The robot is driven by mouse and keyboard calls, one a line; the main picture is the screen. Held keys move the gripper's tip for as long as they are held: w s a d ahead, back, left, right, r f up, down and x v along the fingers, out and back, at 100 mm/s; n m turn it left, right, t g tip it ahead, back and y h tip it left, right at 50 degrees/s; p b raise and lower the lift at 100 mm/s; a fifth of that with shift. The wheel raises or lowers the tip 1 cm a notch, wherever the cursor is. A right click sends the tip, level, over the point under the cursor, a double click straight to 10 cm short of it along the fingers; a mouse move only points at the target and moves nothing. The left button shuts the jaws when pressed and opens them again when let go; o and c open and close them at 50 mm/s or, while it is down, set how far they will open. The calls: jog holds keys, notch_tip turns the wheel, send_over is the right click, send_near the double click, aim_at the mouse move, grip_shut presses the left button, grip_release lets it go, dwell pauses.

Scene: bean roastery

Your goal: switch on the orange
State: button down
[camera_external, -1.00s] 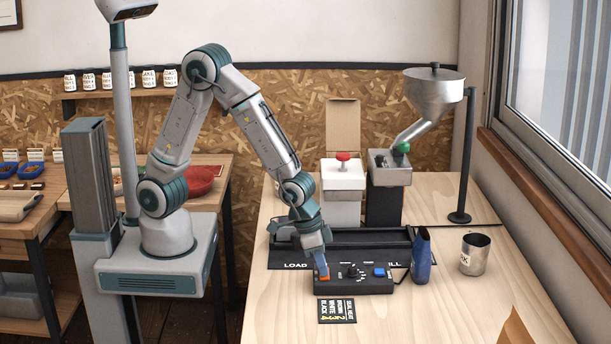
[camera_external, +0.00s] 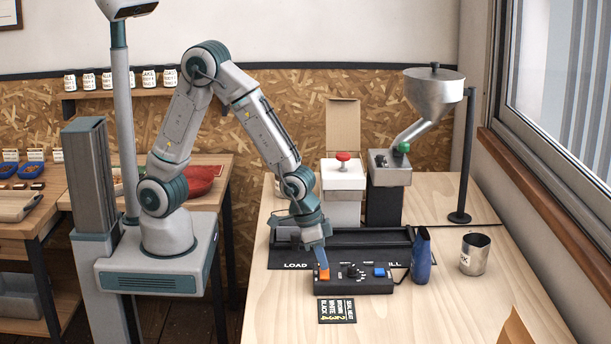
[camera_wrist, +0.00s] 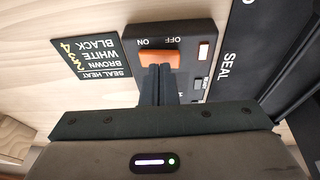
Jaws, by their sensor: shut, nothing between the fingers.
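The orange rocker switch (camera_external: 324,274) is on the left part of the black control box on the table. In the wrist view the switch (camera_wrist: 160,60) sits beside upside-down ON and OFF labels, ON on the left and OFF on the right. My gripper (camera_external: 321,264) is shut and empty, pointing down at the switch. In the wrist view its fingertips (camera_wrist: 157,70) overlap the switch's near edge; I cannot tell whether they touch it. A pale, lit-looking rectangle (camera_wrist: 204,50) is on the panel beside the switch.
The box also has a black dial (camera_external: 353,272) and a blue button (camera_external: 380,272). A label card (camera_external: 337,310) lies in front. A dark blue pouch (camera_external: 421,256) and metal cup (camera_external: 475,254) stand right. A red-button machine (camera_external: 343,175) and hopper (camera_external: 434,92) are behind.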

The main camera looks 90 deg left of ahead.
notch_tip(320, 180, up, 13)
jog(key=s+d, duration=0.2)
jog(key=s, duration=0.1)
jog(key=shift+d, duration=0.35)
jog(key=shift+a, duration=0.1)
jog(key=s+a+r, duration=0.2)
jog(key=s+a, duration=0.5)
jog(key=s, duration=0.1)
jog(key=s+a+r, duration=0.3)
jog(key=s+a, duration=0.4)
jog(key=a, duration=0.1)
jog(key=shift+s+a+r+y, duration=0.15)
jog(key=shift+s+a+y, duration=0.15)
jog(key=shift+s, duration=0.1)
dwell(0.8)
